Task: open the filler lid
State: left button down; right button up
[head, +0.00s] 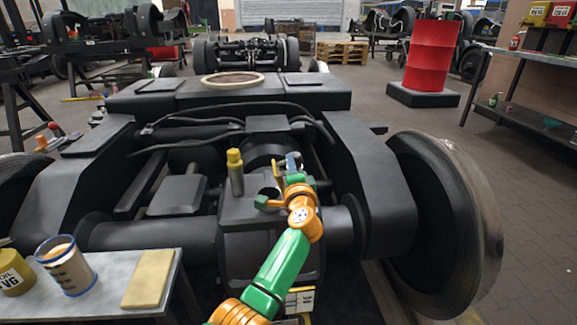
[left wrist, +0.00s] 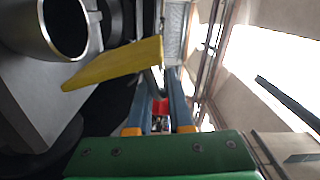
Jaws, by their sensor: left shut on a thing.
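The filler neck (left wrist: 72,45) is a round metallic ring with an open dark mouth, seen at top left in the left wrist view; in the head view its dark opening (head: 267,189) sits on the gearbox. The yellow filler lid (left wrist: 115,64) stands swung up beside the neck, its mouth uncovered; in the head view it is a thin yellow edge (head: 274,170). My left gripper (left wrist: 164,88) is shut on the lid at its grey tab, which is partly hidden between the fingers. In the head view the gripper (head: 290,162) is just right of the opening.
A yellow-capped grey cylinder (head: 236,172) stands left of the neck. A large wheel (head: 435,225) stands to the right.

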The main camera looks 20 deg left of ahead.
dwell(0.4)
pick_arm(q)
jog(key=c, duration=0.8)
grip_release()
jog(key=shift+c, duration=0.2)
jog(key=shift+s+d+r, duration=0.1)
jog(key=shift+s+d, duration=0.05)
jog(key=p+v, duration=0.2)
jog(key=v, duration=0.4)
jog(key=shift+s+d+p, duration=0.15)
jog(key=shift+s+p, duration=0.1)
jog(key=shift+p, duration=0.05)
pick_arm(e)
jog(key=s, duration=0.1)
jog(key=d, duration=0.1)
jog(key=s, duration=0.1)
jog(key=shift+s+d+f, duration=0.25)
jog(key=shift+s+f, duration=0.05)
jog(key=shift+f, duration=0.05)
